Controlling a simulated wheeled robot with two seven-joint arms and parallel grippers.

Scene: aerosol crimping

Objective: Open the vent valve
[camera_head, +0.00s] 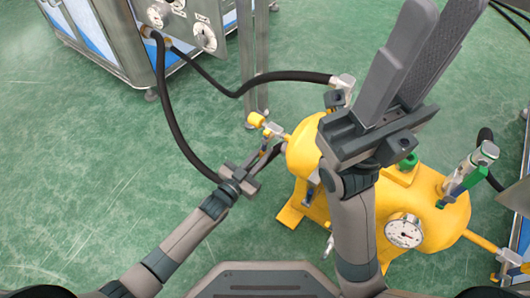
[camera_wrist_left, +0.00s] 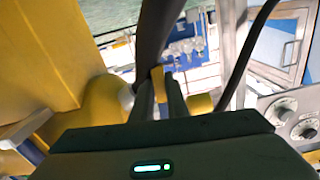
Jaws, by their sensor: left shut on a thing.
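A yellow tank (camera_head: 440,205) lies on the green floor. A small valve with a yellow knob-like end (camera_head: 256,120) and a metal fitting sticks out from its left end; which fitting is the vent valve is not marked. My left gripper (camera_head: 268,148) is at this valve, beside the tank's left end. In the left wrist view its fingers (camera_wrist_left: 159,98) are shut on a narrow yellow handle (camera_wrist_left: 158,82). My right gripper (camera_head: 425,50) is raised above the tank, close to the camera, fingers pointing up and right. Its arm hides part of the tank, and its opening is unclear.
A black hose (camera_head: 185,140) runs from a machine panel (camera_head: 195,22) to near my left gripper. Open green floor lies at the left.

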